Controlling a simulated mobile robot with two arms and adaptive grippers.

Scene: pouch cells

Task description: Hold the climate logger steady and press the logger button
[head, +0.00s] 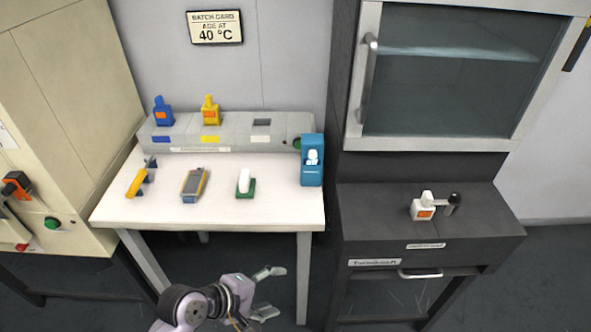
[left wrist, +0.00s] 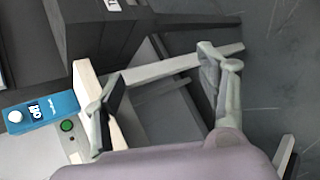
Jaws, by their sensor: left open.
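A blue upright box, which looks like the climate logger (head: 312,174), stands at the right end of the white table in the head view. It also shows at the left edge of the left wrist view (left wrist: 60,106), with a white round knob, likely its button (left wrist: 15,116), and a small dark-and-white display. My left gripper (head: 270,291) is open and empty, in front of the table and below its top, apart from the logger. Its spread fingers also show in the left wrist view (left wrist: 158,82). My right gripper is in neither view.
A grey rack (head: 270,143) with blue and yellow bottles lines the back of the white table (head: 275,205). A yellow tool (head: 136,182), a grey-yellow device (head: 194,184) and a white item on a green base (head: 244,184) lie in front. A dark cabinet (head: 430,240) stands right.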

